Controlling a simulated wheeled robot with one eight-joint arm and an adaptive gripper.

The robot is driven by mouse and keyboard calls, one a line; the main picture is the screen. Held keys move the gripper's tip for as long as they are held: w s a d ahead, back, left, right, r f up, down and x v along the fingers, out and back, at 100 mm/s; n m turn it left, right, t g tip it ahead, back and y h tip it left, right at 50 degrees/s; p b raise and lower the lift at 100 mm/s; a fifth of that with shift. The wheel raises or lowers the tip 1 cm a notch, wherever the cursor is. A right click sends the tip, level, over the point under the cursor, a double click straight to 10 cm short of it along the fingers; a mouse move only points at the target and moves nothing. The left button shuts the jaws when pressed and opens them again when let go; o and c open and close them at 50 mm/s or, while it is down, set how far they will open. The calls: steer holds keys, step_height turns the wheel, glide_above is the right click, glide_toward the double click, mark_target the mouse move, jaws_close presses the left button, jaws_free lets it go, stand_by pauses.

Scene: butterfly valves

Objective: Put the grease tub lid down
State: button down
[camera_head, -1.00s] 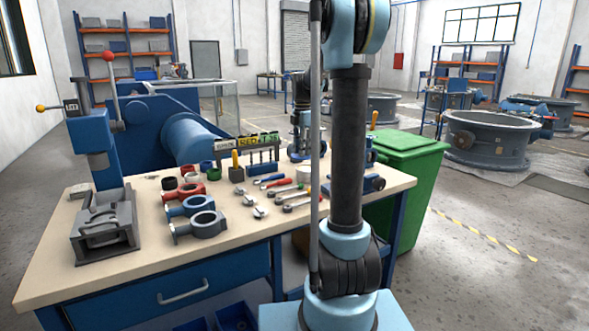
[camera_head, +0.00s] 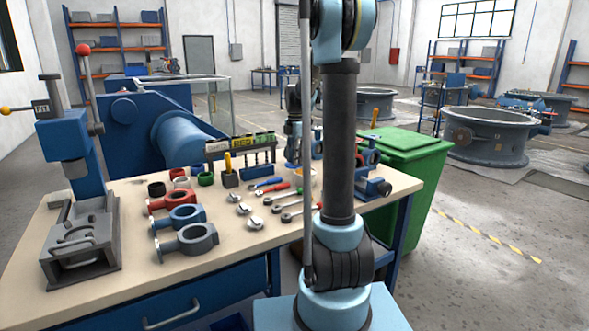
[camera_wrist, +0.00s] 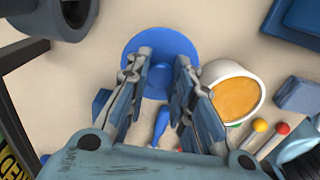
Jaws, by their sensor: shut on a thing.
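The grease tub lid is a round blue disc (camera_wrist: 160,32) in the wrist view. My gripper (camera_wrist: 160,68) is shut on the lid, its two fingers over the lid's middle. The fingers hide part of the lid, and its height above the bench cannot be told. The open grease tub (camera_wrist: 232,92), a white cup with orange grease inside, stands just right of my fingers, close to the lid's edge.
The pale workbench (camera_head: 100,290) carries red, blue and grey valve bodies (camera_head: 188,239), several wrenches (camera_head: 290,216) and a press (camera_head: 80,220). In the wrist view, a blue handle (camera_wrist: 160,127) and a blue block (camera_wrist: 298,95) lie nearby. A green bin (camera_head: 405,160) stands to the bench's right.

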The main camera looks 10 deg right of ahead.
steer(key=shift+f, duration=2.05)
steer(key=c, duration=1.4)
jaws_free()
steer(key=shift+f, duration=0.1)
step_height(320, 180, up, 12)
steer(key=shift+r, duration=0.15)
